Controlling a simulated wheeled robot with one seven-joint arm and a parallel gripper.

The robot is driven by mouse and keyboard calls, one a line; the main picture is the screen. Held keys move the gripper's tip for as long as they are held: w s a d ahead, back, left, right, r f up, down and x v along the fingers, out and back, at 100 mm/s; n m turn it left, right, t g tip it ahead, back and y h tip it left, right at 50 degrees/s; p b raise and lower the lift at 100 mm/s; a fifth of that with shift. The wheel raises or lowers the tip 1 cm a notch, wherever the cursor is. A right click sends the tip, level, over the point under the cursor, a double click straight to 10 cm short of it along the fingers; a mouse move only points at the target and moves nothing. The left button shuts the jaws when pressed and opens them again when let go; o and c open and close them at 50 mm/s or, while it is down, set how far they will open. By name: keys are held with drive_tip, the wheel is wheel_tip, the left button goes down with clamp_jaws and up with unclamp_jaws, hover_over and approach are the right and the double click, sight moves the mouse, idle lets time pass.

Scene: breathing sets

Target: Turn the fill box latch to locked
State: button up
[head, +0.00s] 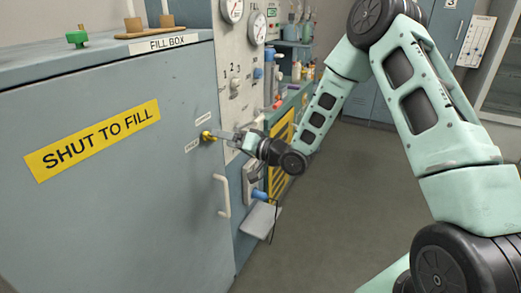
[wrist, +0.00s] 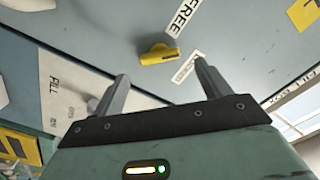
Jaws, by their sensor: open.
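The fill box (head: 95,205) is the large grey-blue cabinet on the left in the head view, with its front door closed or nearly so. Its small yellow latch (head: 206,135) sits near the door's right edge, between two small white labels. In the wrist view the latch (wrist: 160,54) lies beside a label reading FREE (wrist: 183,14); a second label (wrist: 187,66) is partly hidden by a finger. My gripper (head: 219,136) is open, its fingers to the right of the latch. In the wrist view the gripper (wrist: 162,72) has the latch just beyond and between its fingertips; contact is unclear.
A pale door handle (head: 223,190) stands out below the latch. A gauge panel (head: 238,70) with knobs and dials is right of the box. A grey tray (head: 260,219) juts out low by a hanging cord. The floor (head: 330,200) to the right is clear.

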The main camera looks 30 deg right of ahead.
drive_tip(key=b+v, duration=0.1)
drive_tip(key=v, duration=1.2)
drive_tip(key=s+a+n+g+h+p, duration=0.1)
drive_tip(key=s+a+n+g+h, duration=0.1)
drive_tip(key=a+n+g+h, duration=0.3)
drive_tip(key=s+a+g+p, duration=0.1)
drive_tip(key=s+a+g, duration=0.1)
drive_tip(key=a, duration=0.5)
drive_tip(key=s+a+r+n+g+h, duration=0.1)
drive_tip(key=s+r+g, duration=0.1)
drive_tip(key=s, duration=0.6)
drive_tip(key=s+a+r+n+g+h+p, duration=0.1)
drive_tip(key=s+a+r+n+g+h, duration=0.1)
drive_tip(key=s, duration=0.6)
drive_tip(key=s+a+r+n+g+h+p, duration=0.1)
drive_tip(key=s+g+h, duration=0.1)
drive_tip(key=s, duration=0.7)
drive_tip(key=shift+a+r+g, duration=0.4)
drive_tip(key=shift+g, duration=0.4)
drive_tip(key=shift+c, duration=0.3)
